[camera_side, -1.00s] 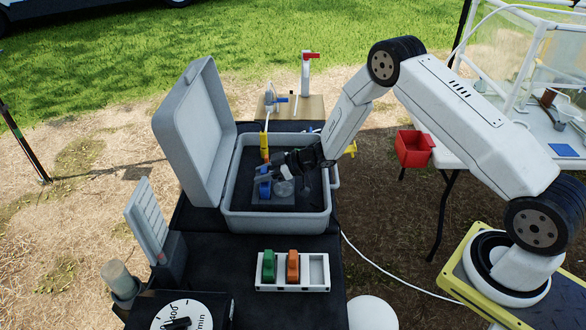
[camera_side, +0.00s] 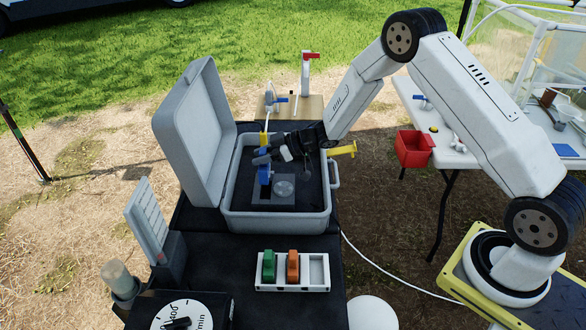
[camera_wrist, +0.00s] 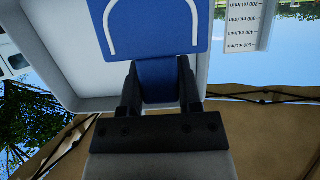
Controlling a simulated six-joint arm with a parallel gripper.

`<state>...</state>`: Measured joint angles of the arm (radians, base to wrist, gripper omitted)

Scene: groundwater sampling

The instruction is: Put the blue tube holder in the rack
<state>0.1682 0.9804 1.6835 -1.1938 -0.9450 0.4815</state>
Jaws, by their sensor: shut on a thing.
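The blue tube holder (camera_side: 265,174) is held over the open grey case in the side view. It fills the upper middle of the wrist view (camera_wrist: 155,40), where a white U-shaped line shows on its face. My gripper (camera_side: 264,159) is shut on its narrow neck, with one black finger on each side in the wrist view (camera_wrist: 158,85). The white rack (camera_side: 292,288) lies on the black table in front of the case. It has a green holder (camera_side: 269,266) at the left and an orange holder (camera_side: 293,266) in the middle. Its right slot (camera_side: 318,270) is empty.
The grey case (camera_side: 275,222) has a raised lid (camera_side: 195,130) at its left and a dark insert with a round clear item (camera_side: 284,188). A tilted white panel (camera_side: 147,220) stands at the table's left. A dial (camera_side: 182,315) is at the front. Black table surrounds the rack.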

